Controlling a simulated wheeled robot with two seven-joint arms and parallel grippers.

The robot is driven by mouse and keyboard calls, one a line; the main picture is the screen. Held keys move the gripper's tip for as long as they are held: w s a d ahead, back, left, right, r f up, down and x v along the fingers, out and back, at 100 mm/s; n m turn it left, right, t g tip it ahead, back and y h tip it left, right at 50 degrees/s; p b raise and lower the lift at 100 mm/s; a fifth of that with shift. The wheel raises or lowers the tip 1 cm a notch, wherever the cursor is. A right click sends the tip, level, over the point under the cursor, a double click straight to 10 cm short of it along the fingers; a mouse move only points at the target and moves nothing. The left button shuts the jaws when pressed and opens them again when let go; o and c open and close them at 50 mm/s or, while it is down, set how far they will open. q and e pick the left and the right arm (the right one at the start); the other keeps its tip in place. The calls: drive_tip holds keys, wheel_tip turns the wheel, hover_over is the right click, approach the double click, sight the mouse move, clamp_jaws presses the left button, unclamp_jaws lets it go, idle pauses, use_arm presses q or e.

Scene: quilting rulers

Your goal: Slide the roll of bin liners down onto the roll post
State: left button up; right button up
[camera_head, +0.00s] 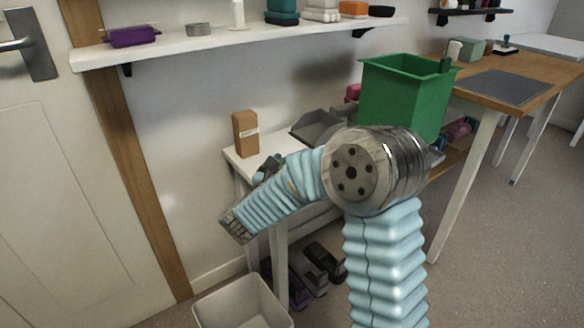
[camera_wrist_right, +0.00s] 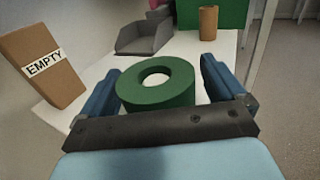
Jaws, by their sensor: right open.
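The roll of bin liners is a green ring (camera_wrist_right: 157,85) with a round hole, in the right wrist view. It sits between the two blue fingers of my right gripper (camera_wrist_right: 160,88), which is open, with a visible gap beside the right finger. The white table top shows through and around the roll. In the head view my right arm crosses the middle, and the gripper (camera_head: 268,168) shows only in small part at the table's near edge. I cannot make out the roll post in either view. My left gripper is not in view.
A brown box marked EMPTY (camera_wrist_right: 42,65) stands left on the white table (camera_head: 240,165). A grey tray (camera_wrist_right: 143,33), a brown cylinder (camera_wrist_right: 208,22) and a green bin (camera_head: 402,95) are behind. A wall shelf (camera_head: 240,40) hangs above; a pale bin (camera_head: 240,300) stands below.

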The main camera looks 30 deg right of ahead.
drive_tip(key=v, duration=1.4)
drive_tip(key=shift+f, duration=0.1)
